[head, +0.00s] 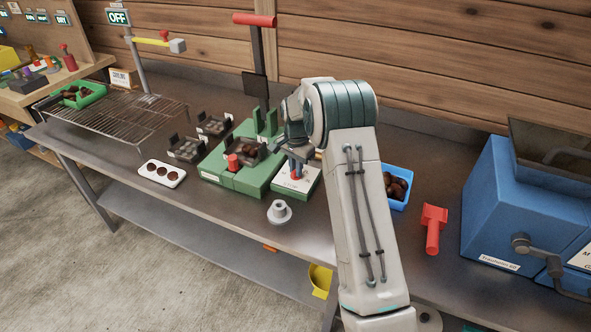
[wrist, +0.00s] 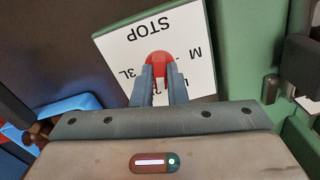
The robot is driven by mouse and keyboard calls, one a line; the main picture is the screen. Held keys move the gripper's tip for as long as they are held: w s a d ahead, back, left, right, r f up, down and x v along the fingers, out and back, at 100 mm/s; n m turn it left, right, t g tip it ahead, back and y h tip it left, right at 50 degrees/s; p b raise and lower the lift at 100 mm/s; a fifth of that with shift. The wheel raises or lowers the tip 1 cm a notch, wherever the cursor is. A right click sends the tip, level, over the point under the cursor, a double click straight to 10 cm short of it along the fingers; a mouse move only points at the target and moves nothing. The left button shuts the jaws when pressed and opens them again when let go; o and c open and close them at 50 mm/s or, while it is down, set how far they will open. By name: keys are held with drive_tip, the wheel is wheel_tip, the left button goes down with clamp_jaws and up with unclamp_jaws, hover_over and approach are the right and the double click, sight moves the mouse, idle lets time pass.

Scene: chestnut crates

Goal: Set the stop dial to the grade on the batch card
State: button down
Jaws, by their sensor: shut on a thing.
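The stop dial is a red knob (wrist: 158,62) on a white plate (wrist: 118,42) marked STOP; "M" and "3L" are legible, upside down in the wrist view, and another mark is partly hidden by my fingers. In the head view the plate (head: 286,184) tops a small green box beside the green press. My gripper (wrist: 161,76) is shut on the red knob, one finger at each side. The knob's pointer and setting are hidden. A small white card (head: 120,78) stands at the back left of the bench; its writing is too small to read, so I cannot tell whether it is the batch card.
The green press (head: 215,163) with a red-handled lever (head: 254,20) stands left of the dial. A blue crate (head: 408,205) of chestnuts, a red tool (head: 433,228) and a large blue machine (head: 490,200) are at right. A white cup-like piece (head: 279,212) sits in front.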

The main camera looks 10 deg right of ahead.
drive_tip(key=n+b, duration=0.1)
drive_tip(key=n, duration=0.3)
drive_tip(key=shift+n, duration=0.3)
drive_tip(key=shift+n+b, duration=0.35)
drive_tip(key=shift+n, duration=1.55)
drive_tip(key=shift+r, duration=0.1)
drive_tip(key=c, duration=1.4)
unclamp_jaws()
drive_tip(key=shift+c, duration=0.2)
wheel_tip(320, 180, up, 14)
drive_tip(key=shift+b, duration=0.3)
